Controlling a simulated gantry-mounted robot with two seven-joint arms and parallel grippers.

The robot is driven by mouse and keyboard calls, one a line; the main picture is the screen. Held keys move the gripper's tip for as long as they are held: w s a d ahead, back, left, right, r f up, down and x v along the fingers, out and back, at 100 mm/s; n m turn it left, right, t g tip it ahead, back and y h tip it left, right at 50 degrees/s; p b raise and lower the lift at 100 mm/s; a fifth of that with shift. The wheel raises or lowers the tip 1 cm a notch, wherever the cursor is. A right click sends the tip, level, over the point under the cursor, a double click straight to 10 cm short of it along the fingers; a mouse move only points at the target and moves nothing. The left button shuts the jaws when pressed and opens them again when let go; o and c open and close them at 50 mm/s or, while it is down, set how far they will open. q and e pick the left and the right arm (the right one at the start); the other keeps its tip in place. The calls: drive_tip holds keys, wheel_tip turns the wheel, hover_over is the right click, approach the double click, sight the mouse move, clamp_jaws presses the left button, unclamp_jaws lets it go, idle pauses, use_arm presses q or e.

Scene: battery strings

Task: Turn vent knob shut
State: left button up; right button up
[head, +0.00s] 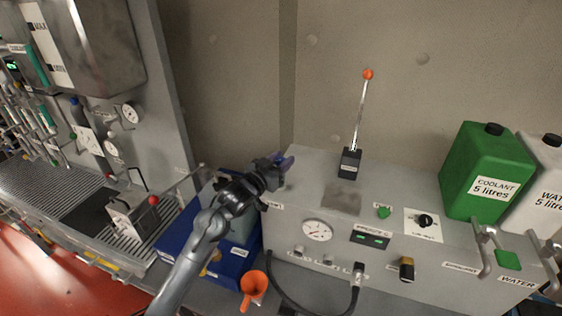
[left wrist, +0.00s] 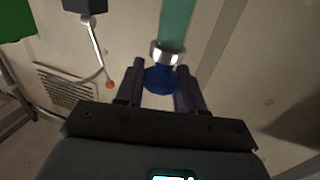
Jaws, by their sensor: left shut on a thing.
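A blue knob (left wrist: 161,82) sits below a silver collar at the end of a teal pipe in the left wrist view. My left gripper (left wrist: 160,74) has one dark finger on each side of this knob and is shut on it. In the head view my left gripper (head: 283,162) is at the back left corner of the grey machine (head: 310,180). There the knob is mostly hidden by the gripper. I cannot read a label that names the knob as the vent. My right gripper is not in view.
A lever with an orange ball (head: 368,74) stands upright on the machine, right of my gripper. A green coolant can (head: 488,165) and a white water can (head: 538,190) stand at the right. A blue bin (head: 175,235) and an orange funnel (head: 252,286) are near my left arm.

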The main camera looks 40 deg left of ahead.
use_arm(q)
drive_tip(key=n+y, duration=0.1)
drive_tip(key=y, duration=0.1)
drive_tip(key=shift+d+r+n+y, duration=0.1)
drive_tip(key=shift+d+n+y, duration=0.1)
drive_tip(key=shift+n+y, duration=0.2)
drive_tip(key=n+g+y, duration=0.1)
drive_tip(key=y, duration=0.1)
drive_tip(key=shift+r+n+y, duration=0.1)
drive_tip(key=shift+n+y, duration=0.3)
drive_tip(key=n+g+y+p, duration=0.1)
drive_tip(key=y, duration=0.1)
drive_tip(key=n+g+y+p, duration=0.1)
drive_tip(key=n+g+y, duration=0.1)
drive_tip(key=shift+w+r+n+y, duration=0.1)
drive_tip(key=shift+r+n+y, duration=0.05)
drive_tip(key=shift+n+y, duration=0.15)
drive_tip(key=shift+n+g+y+p, duration=0.35)
drive_tip(key=shift+n+g+y, duration=0.45)
drive_tip(key=shift+g+y, duration=0.2)
drive_tip(key=shift+f+n+g+y, duration=0.2)
drive_tip(key=shift+n+g+y, duration=0.5)
drive_tip(key=shift+g, duration=0.1)
drive_tip(key=shift+a+n+g+y+b, duration=0.15)
drive_tip(key=shift+n+g+y+b, duration=0.5)
drive_tip(key=shift+g, duration=0.65)
drive_tip(key=shift+n, duration=0.35)
